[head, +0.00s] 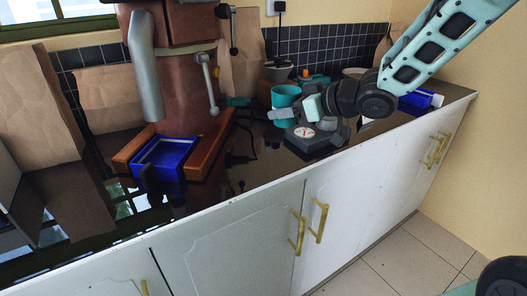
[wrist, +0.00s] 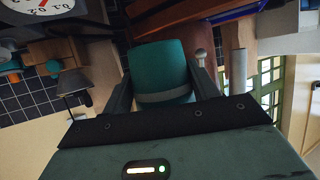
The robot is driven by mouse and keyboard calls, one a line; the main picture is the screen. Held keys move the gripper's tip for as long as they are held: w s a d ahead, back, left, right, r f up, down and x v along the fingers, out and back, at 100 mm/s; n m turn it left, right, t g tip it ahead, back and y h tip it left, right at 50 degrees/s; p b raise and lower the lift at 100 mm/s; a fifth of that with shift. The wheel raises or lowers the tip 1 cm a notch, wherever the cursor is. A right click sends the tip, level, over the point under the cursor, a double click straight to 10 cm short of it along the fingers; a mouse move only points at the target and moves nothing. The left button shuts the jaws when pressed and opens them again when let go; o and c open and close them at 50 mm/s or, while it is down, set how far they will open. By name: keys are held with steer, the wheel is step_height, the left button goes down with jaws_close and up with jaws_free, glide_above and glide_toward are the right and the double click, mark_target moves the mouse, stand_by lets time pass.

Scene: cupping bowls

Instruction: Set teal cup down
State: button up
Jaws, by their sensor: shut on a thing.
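The teal cup (head: 286,96) is in the middle of the head view, just left of and behind the dial scale (head: 304,135). My gripper (head: 283,114) is shut on the cup. One grey finger crosses the cup's near side and hides part of it. In the wrist view the cup (wrist: 160,65) sits between both fingers (wrist: 160,88), with a grey band across its lower part. The finger hides part of the cup's lower side in the head view, and I cannot tell whether its base touches anything.
A large brown roasting machine (head: 185,70) stands left of the cup, with a blue tray (head: 168,152) in front. Paper bags (head: 40,95) stand at the far left. A pale bowl (head: 354,72) is behind my arm. Dark counter shows between the machine and the scale.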

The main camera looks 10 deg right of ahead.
steer(key=b, duration=0.2)
glide_above(281, 156)
step_height(281, 156, down, 6)
steer(key=shift+r, duration=0.1)
steer(key=shift+s+f+b, duration=0.1)
steer(key=shift+f+b, duration=0.25)
steer(key=shift+f, duration=1.7)
steer(key=shift+f, duration=0.15)
steer(key=o, duration=1)
